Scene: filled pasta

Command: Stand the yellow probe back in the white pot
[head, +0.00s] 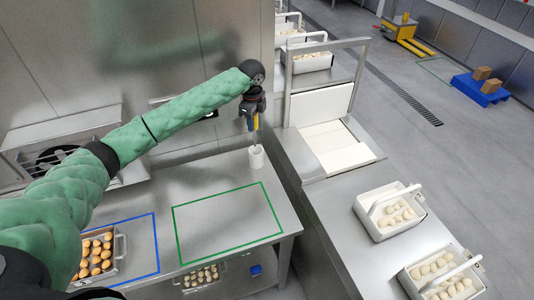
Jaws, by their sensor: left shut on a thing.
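My left gripper (251,108) hangs above the back right corner of the steel table, pointing down. It is shut on the yellow probe (255,122), whose yellow part shows just beside and below the fingers. A thin grey shaft runs down from there toward the white pot. The white pot (257,158) stands upright on the table directly below the gripper. The shaft's lower end meets the pot's mouth in the picture; I cannot tell how far inside it is. My right gripper is not in view.
The steel table (200,180) has an empty green outline (228,222) in front of the pot. A tray of brown pieces (98,255) sits in a blue outline at left. A conveyor with white baskets (390,210) stands at right. A wall rises behind the table.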

